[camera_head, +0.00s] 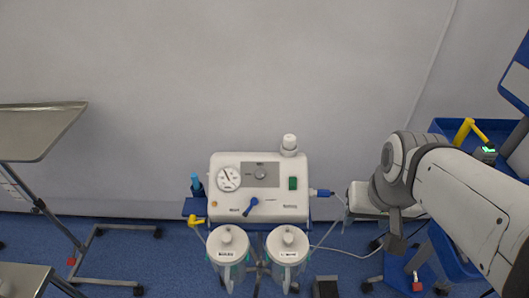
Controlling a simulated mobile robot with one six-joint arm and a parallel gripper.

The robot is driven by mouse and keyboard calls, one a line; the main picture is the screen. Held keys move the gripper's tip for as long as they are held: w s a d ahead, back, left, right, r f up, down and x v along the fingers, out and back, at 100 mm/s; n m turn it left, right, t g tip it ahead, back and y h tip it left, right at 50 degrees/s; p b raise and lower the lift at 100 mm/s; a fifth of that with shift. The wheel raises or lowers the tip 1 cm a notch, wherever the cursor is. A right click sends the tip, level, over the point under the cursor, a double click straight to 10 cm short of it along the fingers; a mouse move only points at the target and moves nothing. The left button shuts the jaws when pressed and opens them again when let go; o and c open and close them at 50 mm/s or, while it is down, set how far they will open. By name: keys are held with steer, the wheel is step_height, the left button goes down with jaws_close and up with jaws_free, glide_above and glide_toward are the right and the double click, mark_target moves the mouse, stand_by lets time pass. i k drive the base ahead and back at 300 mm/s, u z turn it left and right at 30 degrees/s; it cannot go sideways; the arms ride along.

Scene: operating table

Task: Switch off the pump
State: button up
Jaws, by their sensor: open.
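The pump (270,207) is a white box standing against the wall in the middle of the view. Its front has a round dial gauge (228,179), a grey panel with a knob (261,174), a green switch (293,183) on the right and a blue lever (251,206) below. I cannot tell the switch's position at this size. My arm reaches in from the right. My gripper (395,228) is to the right of the pump, apart from it, with a dark part pointing down. It looks open and empty; its fingers are only partly visible.
Two lidded jars (228,243) (287,243) hang in front of the pump. A blue connector (322,193) and a pale hose stick out at its right. A metal tray table (40,130) stands at left. A blue cart (460,130) is at right behind my arm.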

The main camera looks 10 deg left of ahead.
mark_target(293, 180)
steer(key=u, duration=1.1)
steer(key=k, duration=1)
steer(key=z, duration=0.75)
steer(key=i, duration=1)
steer(key=z, duration=0.05)
